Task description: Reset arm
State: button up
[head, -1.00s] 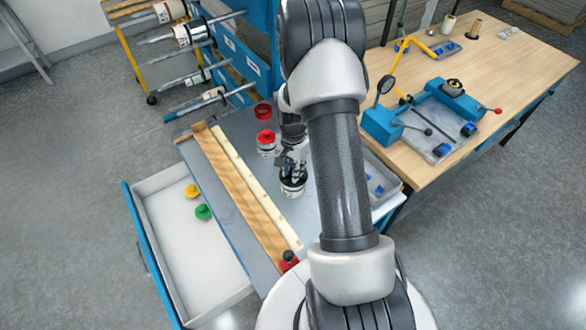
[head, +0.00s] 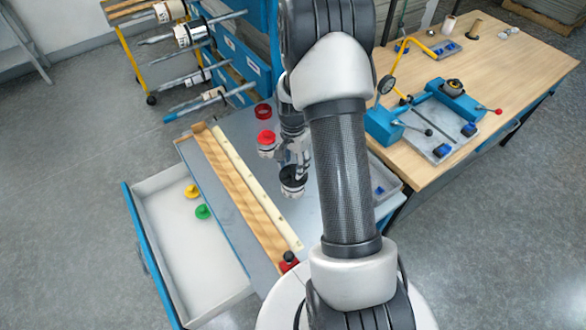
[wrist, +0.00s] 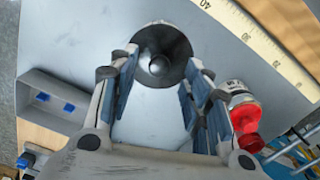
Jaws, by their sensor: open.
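My gripper (head: 293,160) is over the grey bench top in the head view, pointing down, partly hidden by my arm. In the wrist view my gripper (wrist: 162,78) has its two fingers spread apart. A round black-topped piece (head: 292,188) stands on the bench just below the fingertips. It shows in the wrist view (wrist: 160,48) as a dark disc with a central knob, beyond and between the fingertips. I see no finger closed on it; whether one touches it I cannot tell.
A ruler (head: 255,185) and wooden strip lie left. An open drawer (head: 165,262) holds yellow and green pieces. A grey tray (wrist: 50,105) and a wooden table (head: 480,75) are right in the head view.

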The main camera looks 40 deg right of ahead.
jog(key=s+a+r+n+t, duration=0.1)
jog(key=a+r+n, duration=0.15)
jog(key=r, duration=0.65)
jog(key=s+a+r+n, duration=0.1)
jog(key=a+r, duration=0.3)
jog(key=r, duration=0.5)
jog(key=s+a+r+n+t, duration=0.1)
jog(key=s+a+r+n, duration=0.2)
jog(key=s+a, duration=0.2)
jog(key=s+a+r+n+t+b, duration=0.1)
jog(key=s+a+r+n, duration=0.2)
jog(key=s, duration=0.4)
jog(key=s+a+r+n+t+b, duration=0.1)
jog(key=s+a+r+n, duration=0.2)
jog(key=s+a+n, duration=0.2)
jog(key=shift+s+a+t, duration=0.3)
jog(key=shift+s+a, duration=0.3)
jog(key=shift+a, duration=0.25)
jog(key=shift+r+n, duration=0.1)
jog(key=shift+n, duration=0.15)
